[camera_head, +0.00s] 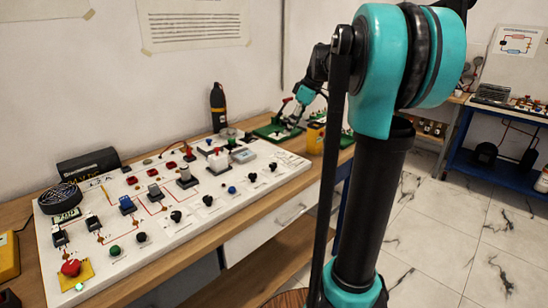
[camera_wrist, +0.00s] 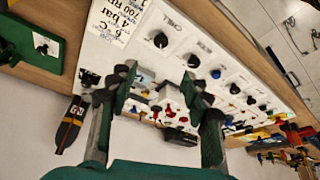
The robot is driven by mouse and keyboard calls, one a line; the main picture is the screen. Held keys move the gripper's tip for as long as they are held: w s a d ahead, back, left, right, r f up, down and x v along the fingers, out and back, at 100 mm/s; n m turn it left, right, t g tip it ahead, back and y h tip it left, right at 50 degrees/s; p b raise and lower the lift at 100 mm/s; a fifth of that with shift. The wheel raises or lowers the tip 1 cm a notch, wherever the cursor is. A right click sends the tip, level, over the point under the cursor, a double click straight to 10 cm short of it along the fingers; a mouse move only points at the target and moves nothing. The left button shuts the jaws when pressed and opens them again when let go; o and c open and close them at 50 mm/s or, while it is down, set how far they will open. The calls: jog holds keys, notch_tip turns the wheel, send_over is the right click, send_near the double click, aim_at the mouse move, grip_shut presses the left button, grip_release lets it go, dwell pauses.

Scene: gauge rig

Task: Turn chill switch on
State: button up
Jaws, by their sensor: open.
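The chill switch (camera_wrist: 160,40) is a black knob under the label CHILL on a white panel. It shows in the wrist view above and between my open fingers. In the head view it appears to be the black knob (camera_head: 273,167) at the right end of the front row. My gripper (camera_wrist: 158,76) is open, with nothing between its fingers and apart from the switch. The switch's setting is too small to tell.
The white panel (camera_head: 140,260) bears several other knobs, including a blue one (camera_head: 232,189) beside another black knob. A dark bottle (camera_head: 218,108) stands behind it. Green boards (camera_head: 270,132) and a yellow block (camera_head: 316,138) stand to the right. A readout card (camera_wrist: 118,20) is near the switch.

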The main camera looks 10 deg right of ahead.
aim_at(273, 164)
jog(key=x, duration=1.7)
jog(key=shift+s+d+f, duration=0.1)
jog(key=shift+c, duration=0.6)
grip_shut()
